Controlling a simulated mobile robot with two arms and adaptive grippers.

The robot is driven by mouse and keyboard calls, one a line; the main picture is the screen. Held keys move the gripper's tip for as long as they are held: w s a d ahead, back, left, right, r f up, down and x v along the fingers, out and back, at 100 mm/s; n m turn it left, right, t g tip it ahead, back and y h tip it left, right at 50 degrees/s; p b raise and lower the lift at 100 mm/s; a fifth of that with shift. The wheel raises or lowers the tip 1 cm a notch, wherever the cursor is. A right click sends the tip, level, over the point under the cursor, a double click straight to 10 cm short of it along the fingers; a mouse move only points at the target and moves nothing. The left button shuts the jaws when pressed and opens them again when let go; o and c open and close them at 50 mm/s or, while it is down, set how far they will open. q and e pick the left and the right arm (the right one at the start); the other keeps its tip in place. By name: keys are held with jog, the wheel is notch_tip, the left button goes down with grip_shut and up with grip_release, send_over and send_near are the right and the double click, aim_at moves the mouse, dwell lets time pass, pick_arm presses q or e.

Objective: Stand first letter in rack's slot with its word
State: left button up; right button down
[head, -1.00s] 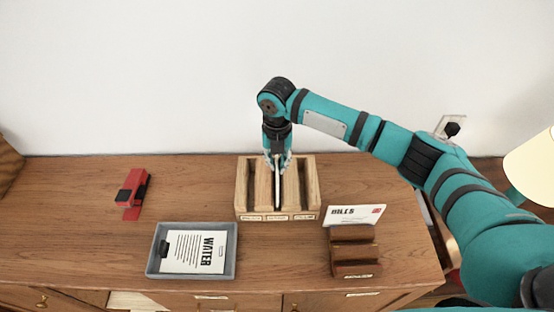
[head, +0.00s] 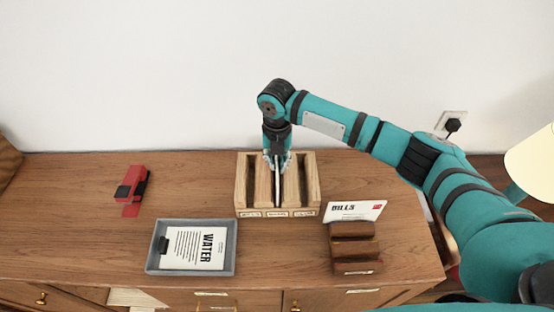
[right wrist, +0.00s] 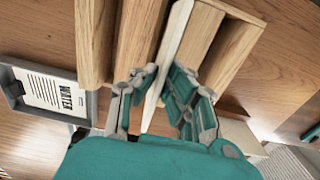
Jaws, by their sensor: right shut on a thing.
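The wooden rack (head: 242,187) stands near the back of the cabinet top, with three slots and small labels on its front edge, too small to read. A thin white letter (head: 277,188) stands on edge at the rack's middle slot. My right gripper (head: 277,162) is shut on it from above; the right wrist view shows the letter (right wrist: 172,55) between the fingers (right wrist: 160,90). How deep it sits is hard to tell. A letter reading WATER (head: 195,248) lies flat in a grey tray (head: 233,250) at front left. My left gripper is out of view.
A dark brown stepped holder (head: 354,250) at front right has a BILLS card (head: 355,210) at its back. A red and black stapler-like object (head: 131,190) lies at left. The wall is close behind the rack. Cabinet top between stapler and rack is clear.

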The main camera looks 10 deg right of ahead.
jog(key=shift+f+b, duration=0.35)
jog(key=shift+f, duration=0.65)
jog(key=c, duration=1.4)
grip_release()
jog(key=shift+r, duration=0.1)
notch_tip(320, 180, up, 9)
jog(key=p, duration=0.9)
